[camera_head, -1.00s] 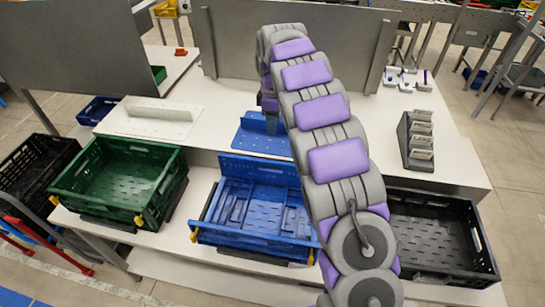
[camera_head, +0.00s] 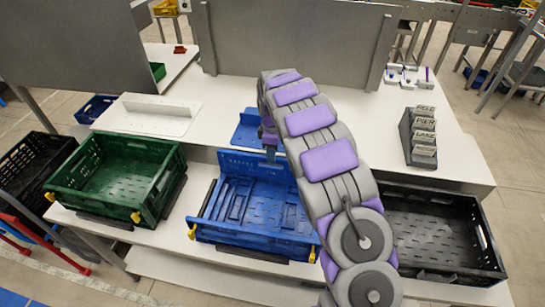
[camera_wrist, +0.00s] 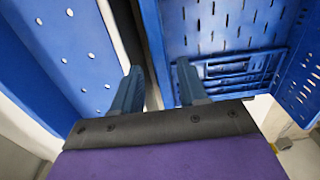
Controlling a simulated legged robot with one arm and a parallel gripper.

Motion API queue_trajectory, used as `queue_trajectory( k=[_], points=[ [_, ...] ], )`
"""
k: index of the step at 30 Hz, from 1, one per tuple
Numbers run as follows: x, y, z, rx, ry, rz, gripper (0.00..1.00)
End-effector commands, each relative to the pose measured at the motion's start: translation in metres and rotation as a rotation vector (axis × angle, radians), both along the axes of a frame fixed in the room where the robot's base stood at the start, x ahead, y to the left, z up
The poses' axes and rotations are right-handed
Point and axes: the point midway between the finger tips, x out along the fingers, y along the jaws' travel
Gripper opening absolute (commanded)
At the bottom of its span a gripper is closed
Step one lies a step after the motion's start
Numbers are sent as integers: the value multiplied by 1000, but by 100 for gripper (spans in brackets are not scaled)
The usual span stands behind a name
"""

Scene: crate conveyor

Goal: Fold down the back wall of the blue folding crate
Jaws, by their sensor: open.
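The blue folding crate (camera_head: 255,238) sits on the lower shelf in the middle of the head view. Its back wall (camera_head: 250,163) stands upright, and its side walls appear to lie folded inside. My gripper (camera_head: 269,148) is at the top of the back wall, partly hidden by my arm. In the wrist view my gripper (camera_wrist: 157,85) is open, with its two fingers apart. The edge of the back wall (camera_wrist: 153,40) runs between the fingers, with a visible gap; I cannot tell whether either finger touches it. The crate interior shows on the right.
A blue panel (camera_head: 244,131) stands on the table close behind the crate; its perforated face (camera_wrist: 65,45) fills the wrist view's left. A green crate (camera_head: 100,200) stands left and a black crate (camera_head: 440,268) right. A grey label rack (camera_head: 407,140) stands at right on the table.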

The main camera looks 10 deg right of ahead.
Motion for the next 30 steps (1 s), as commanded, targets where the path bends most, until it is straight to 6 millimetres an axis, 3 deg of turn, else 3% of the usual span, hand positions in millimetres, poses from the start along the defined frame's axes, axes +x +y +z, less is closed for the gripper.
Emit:
queue_trajectory(
  k=[6, 16, 30],
  points=[
    [0, 0, -19, 0, 1, -1, 43],
    [0, 0, -21, 0, 0, -1, 43],
    [0, 0, -21, 0, 0, 0, 0]
  ],
)
